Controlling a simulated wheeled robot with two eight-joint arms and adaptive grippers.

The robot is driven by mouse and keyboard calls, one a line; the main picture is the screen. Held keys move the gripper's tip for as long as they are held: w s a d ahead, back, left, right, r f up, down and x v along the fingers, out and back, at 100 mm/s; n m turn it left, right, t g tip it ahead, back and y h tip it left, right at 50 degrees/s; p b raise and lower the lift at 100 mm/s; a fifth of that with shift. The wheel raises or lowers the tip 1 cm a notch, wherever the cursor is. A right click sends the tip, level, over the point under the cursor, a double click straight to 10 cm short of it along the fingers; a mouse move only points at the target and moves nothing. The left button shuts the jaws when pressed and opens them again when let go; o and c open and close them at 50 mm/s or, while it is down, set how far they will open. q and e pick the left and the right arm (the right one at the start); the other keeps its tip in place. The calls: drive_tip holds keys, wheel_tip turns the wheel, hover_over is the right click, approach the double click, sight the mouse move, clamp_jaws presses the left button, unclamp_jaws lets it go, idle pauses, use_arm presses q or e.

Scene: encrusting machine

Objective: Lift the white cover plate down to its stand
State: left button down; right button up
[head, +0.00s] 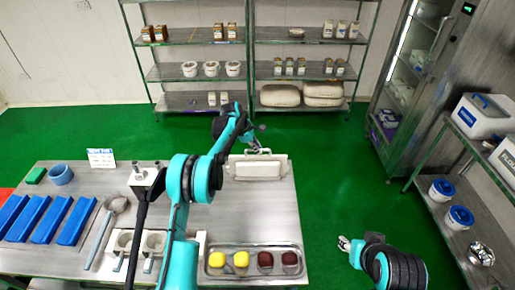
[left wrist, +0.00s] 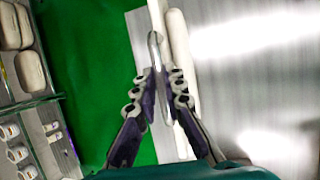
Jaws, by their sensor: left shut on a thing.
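The white cover plate (head: 257,170) is at the far right end of the steel table, with a thin handle along its far edge. My left gripper (head: 256,147) reaches over from the left and is shut on the handle. In the left wrist view, the fingers of my left gripper (left wrist: 161,82) close from both sides on the thin handle (left wrist: 154,47), with the white plate (left wrist: 180,50) beside it. I cannot make out the stand apart from the plate, nor whether the plate touches what is under it. My right gripper (head: 345,243) is off the table's right side; its jaw opening is too small to judge.
A tray (head: 254,247) with yellow and dark red pieces lies at the table's front right. Blue bars (head: 32,218), a ladle (head: 105,225) and a blue cup (head: 61,174) are at the left. Green floor (head: 335,190) is free to the right.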

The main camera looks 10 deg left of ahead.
use_arm(q)
drive_tip(key=c, duration=1.3)
unclamp_jaws()
drive_tip(key=p+v, duration=0.2)
drive_tip(key=v, duration=0.5)
drive_tip(key=shift+s+a+r+p, duration=0.1)
drive_tip(key=shift+r+p, duration=0.2)
drive_tip(key=shift+r, duration=0.1)
